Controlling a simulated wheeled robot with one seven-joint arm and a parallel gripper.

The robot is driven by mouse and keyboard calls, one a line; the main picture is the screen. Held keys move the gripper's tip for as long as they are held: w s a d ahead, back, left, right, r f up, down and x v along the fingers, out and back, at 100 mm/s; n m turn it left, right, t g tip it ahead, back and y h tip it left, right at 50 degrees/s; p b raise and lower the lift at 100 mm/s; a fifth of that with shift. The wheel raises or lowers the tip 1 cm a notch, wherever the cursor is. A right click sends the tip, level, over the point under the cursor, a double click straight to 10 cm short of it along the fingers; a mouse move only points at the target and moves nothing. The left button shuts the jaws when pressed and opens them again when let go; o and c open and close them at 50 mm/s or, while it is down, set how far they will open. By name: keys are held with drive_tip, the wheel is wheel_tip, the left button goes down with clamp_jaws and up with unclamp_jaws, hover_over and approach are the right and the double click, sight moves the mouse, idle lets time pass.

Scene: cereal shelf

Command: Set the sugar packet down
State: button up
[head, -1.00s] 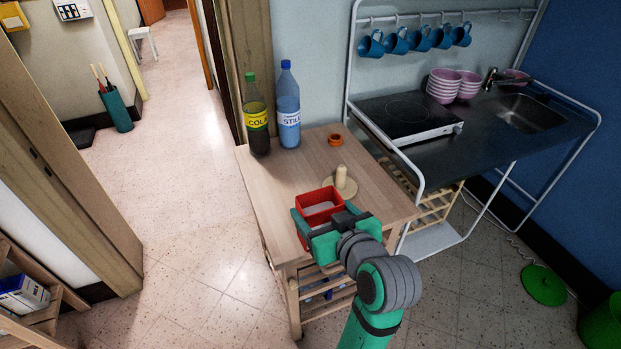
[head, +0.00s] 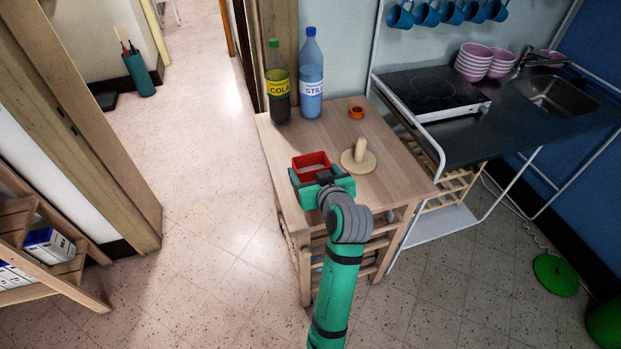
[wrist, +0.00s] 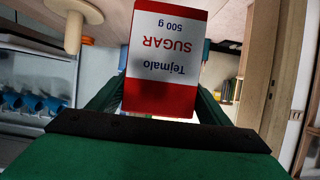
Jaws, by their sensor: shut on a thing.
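The sugar packet (wrist: 163,60) is a white and red box lettered "Tejmalo SUGAR 500 g", upside down in the wrist view. In the head view the packet (head: 311,163) shows its red-edged top over the left front part of the wooden table (head: 394,172). My gripper (head: 322,187) is shut on it from the near side; in the wrist view the dark green fingers (wrist: 155,98) stand on both sides of it. The packet's base is hidden in the head view, so I cannot tell whether it touches the table.
A wooden peg on a round base (head: 359,157) stands just right of the packet. The tabletop between is clear. A kitchen counter (head: 477,130) adjoins at right.

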drive_tip(key=shift+w+a+f, duration=0.15)
drive_tip(key=shift+w+f, duration=0.15)
drive_tip(key=shift+f, duration=0.05)
drive_tip(key=shift+w+a+f, duration=0.1)
drive_tip(key=shift+f, duration=0.35)
drive_tip(key=shift+w+a+f, duration=0.1)
drive_tip(key=shift+f, duration=0.3)
drive_tip(key=shift+d+f, duration=0.15)
drive_tip(key=shift+f, duration=0.75)
drive_tip(key=shift+f, duration=0.1)
drive_tip(key=o, duration=1.3)
drive_tip(key=shift+f, duration=0.1)
drive_tip(key=shift+s, duration=0.1)
